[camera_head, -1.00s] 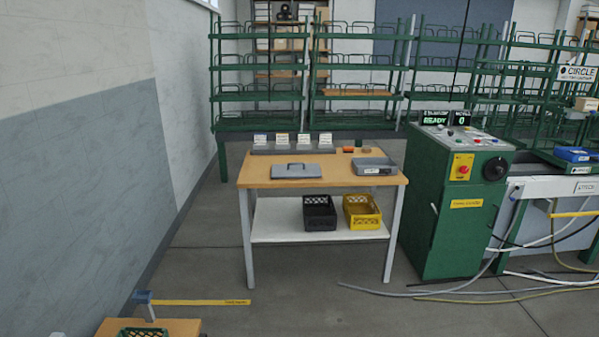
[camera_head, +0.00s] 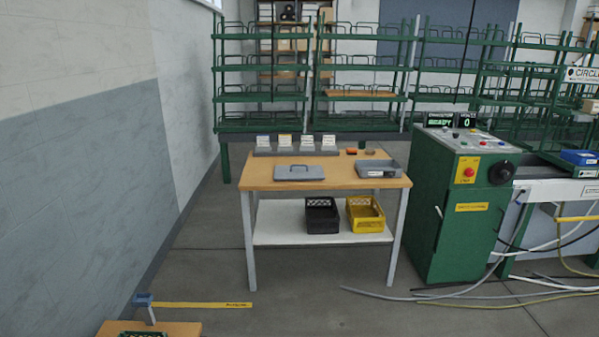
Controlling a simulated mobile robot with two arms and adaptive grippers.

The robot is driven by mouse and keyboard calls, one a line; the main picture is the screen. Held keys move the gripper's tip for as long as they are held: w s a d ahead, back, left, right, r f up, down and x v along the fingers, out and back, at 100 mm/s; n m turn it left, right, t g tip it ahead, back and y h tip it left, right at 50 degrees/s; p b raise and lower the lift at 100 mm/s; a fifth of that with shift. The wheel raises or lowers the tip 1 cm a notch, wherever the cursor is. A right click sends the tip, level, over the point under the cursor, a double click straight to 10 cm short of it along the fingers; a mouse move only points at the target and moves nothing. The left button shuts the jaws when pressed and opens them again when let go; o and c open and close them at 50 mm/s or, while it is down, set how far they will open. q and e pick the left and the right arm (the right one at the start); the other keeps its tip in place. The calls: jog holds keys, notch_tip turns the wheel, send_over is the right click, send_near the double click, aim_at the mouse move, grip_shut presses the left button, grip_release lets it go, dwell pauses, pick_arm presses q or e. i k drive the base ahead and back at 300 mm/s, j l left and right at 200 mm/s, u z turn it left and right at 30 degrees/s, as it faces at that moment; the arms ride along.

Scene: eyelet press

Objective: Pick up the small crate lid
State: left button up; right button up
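The small crate lid, seemingly the flat grey panel with a raised handle (camera_head: 299,172), lies on the left part of the wooden table top (camera_head: 335,183). Its handle faces up. No gripper touches it. Neither of my grippers shows in the head view.
A grey tray (camera_head: 377,169) sits at the table's right. A card holder (camera_head: 296,150) stands behind the lid. Black (camera_head: 322,215) and yellow (camera_head: 366,214) crates are on the lower shelf. A green machine (camera_head: 460,205) stands right, with cables on the floor.

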aim_at(293, 172)
jog(key=i+l, duration=0.15)
jog(key=i, duration=0.45)
jog(key=i+l, duration=0.1)
jog(key=i, duration=0.5)
jog(key=i+l, duration=0.15)
jog(key=i, duration=0.45)
jog(key=j+u, duration=0.05)
